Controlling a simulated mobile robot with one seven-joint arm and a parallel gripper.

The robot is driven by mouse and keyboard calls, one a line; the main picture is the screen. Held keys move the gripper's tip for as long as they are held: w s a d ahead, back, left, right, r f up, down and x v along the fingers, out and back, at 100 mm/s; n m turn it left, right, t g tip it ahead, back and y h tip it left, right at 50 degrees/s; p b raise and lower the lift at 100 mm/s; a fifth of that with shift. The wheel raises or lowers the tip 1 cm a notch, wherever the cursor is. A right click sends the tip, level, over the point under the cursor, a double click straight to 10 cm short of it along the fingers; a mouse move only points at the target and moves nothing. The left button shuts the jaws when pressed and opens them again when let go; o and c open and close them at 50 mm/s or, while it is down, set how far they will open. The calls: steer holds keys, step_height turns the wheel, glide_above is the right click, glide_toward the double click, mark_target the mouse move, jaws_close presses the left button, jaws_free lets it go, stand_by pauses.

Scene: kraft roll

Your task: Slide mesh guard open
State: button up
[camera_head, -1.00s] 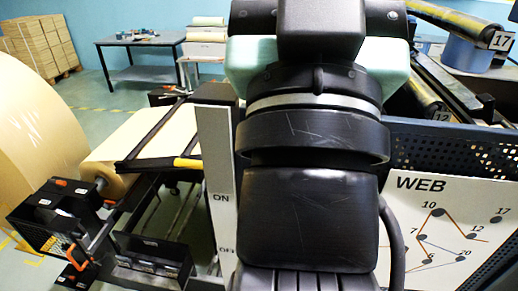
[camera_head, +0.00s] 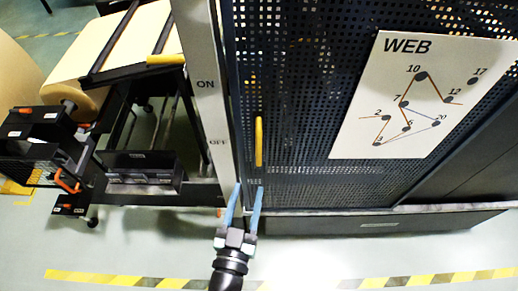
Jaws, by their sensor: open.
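The mesh guard (camera_head: 290,90) is a dark perforated panel filling the upper middle and right of the head view. A yellow vertical handle (camera_head: 259,142) is fixed near its left edge. My gripper (camera_head: 244,190) is below the handle at the guard's lower left, its two blue fingers pointing up. The fingers are open with nothing between them. The fingertips appear a little below the handle's lower end, and I cannot tell their depth from the mesh.
A white WEB diagram board (camera_head: 400,125) is on the mesh. A kraft roll (camera_head: 110,60) lies in a frame at left, with black boxes and an orange handle (camera_head: 68,182) below. A low rail (camera_head: 380,222) runs under the guard. Floor in front is open, with hazard striping.

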mark_target(258, 154)
steer(key=w, duration=0.4)
steer(key=w+d, duration=0.1)
steer(key=w, duration=0.3)
steer(key=w+d, duration=0.1)
steer(key=w, duration=0.3)
steer(key=shift+w+d+f, duration=0.2)
steer(key=shift+d, duration=0.05)
jaws_close()
stand_by(1.1)
